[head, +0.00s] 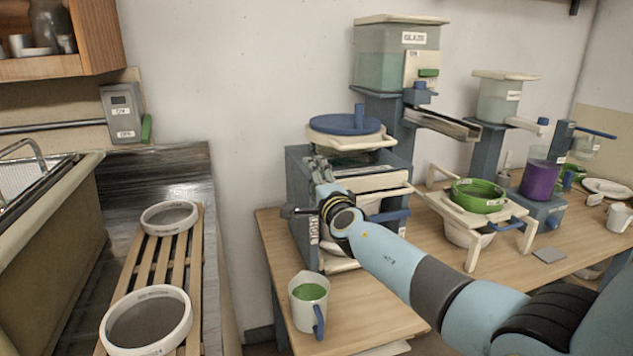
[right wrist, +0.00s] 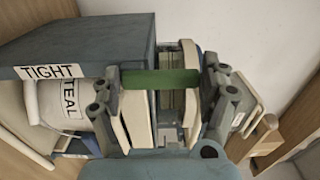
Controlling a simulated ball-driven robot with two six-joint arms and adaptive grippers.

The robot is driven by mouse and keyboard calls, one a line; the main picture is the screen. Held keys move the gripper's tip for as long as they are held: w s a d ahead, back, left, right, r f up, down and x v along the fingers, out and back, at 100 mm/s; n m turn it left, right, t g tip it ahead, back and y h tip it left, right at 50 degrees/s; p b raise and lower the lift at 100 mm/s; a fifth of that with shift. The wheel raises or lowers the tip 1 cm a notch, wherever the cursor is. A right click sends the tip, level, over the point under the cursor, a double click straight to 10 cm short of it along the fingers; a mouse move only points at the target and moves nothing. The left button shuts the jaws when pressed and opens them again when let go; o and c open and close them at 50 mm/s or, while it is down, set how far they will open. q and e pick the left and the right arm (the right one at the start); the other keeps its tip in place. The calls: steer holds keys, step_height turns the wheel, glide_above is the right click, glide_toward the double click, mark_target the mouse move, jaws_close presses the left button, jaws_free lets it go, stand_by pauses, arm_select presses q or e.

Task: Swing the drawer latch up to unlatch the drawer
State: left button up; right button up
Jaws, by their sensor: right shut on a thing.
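My right gripper (head: 320,168) is at the upper left front of the blue-grey cabinet (head: 297,190) in the head view. In the right wrist view its two fingers (right wrist: 161,105) stand on either side of a green bar (right wrist: 160,79), which spans between them. The bar looks like the drawer latch's handle, and the gripper is shut on it. The bar lies level across the picture. My wrist and fingers hide the latch in the head view. A blue drawer handle (head: 390,215) shows right of my wrist. My left gripper is in neither view.
A label reading TIGHT (right wrist: 50,72) is on the cabinet, near a TEAL bucket (right wrist: 50,100). A green-filled mug (head: 309,300) stands at the table's front left. A green sieve on a stand (head: 478,195) is to the right. Wooden slats with two round sieves (head: 147,320) lie left.

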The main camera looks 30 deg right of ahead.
steer(key=shift+f, duration=0.1)
steer(key=o, duration=1.7)
steer(key=shift+c, duration=0.2)
steer(key=v, duration=0.7)
steer(key=shift+s+a, duration=0.15)
steer(key=shift+s, duration=0.05)
